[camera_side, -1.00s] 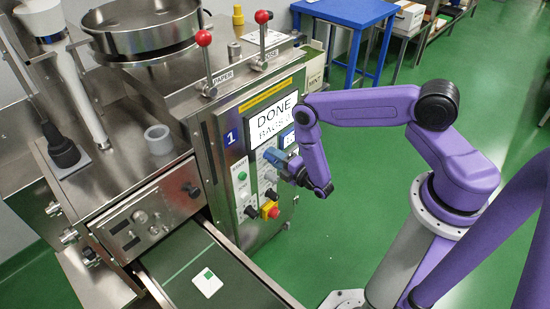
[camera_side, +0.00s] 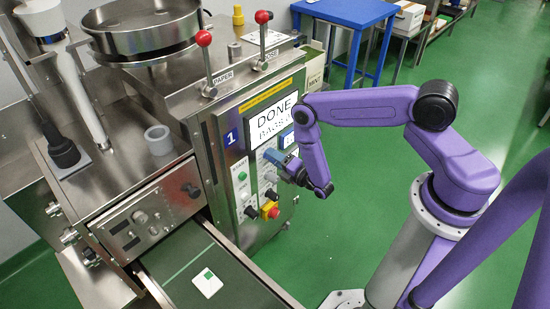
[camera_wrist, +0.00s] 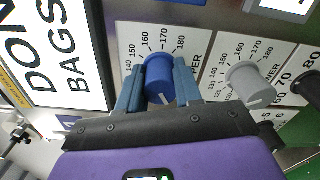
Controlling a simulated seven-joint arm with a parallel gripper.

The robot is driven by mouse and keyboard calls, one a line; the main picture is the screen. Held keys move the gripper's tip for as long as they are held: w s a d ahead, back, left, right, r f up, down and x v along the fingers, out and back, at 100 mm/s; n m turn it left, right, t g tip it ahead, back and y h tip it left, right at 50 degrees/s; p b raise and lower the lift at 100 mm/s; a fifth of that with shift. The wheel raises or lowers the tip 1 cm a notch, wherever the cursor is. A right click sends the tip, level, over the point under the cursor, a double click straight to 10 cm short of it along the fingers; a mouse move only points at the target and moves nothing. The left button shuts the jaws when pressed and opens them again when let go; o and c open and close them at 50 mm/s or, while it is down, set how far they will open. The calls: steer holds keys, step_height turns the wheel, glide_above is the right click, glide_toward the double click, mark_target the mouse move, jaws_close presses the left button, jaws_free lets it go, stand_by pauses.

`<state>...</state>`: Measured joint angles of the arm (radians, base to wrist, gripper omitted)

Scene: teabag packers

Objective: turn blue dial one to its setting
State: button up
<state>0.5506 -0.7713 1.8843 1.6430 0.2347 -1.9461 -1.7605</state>
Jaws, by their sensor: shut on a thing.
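The blue dial (camera_wrist: 159,80) sits on a white scale plate marked 140 to 180 in the wrist view. A white pointer line shows on the side of its knob nearest my gripper. My gripper (camera_wrist: 158,84) has its two blue-grey fingers on either side of the dial, shut on it.
A grey dial (camera_wrist: 247,82) with its own scale is just right of the blue one, close to my right finger. A screen (camera_side: 272,118) reads "DONE BAGS". A red emergency button (camera_side: 269,210) on yellow is lower on the panel.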

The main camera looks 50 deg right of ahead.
steer(key=o, duration=1)
steer(key=shift+s+d, duration=0.1)
steer(key=shift+d, duration=0.15)
steer(key=shift+a, duration=0.1)
steer(key=shift+s, duration=8.65)
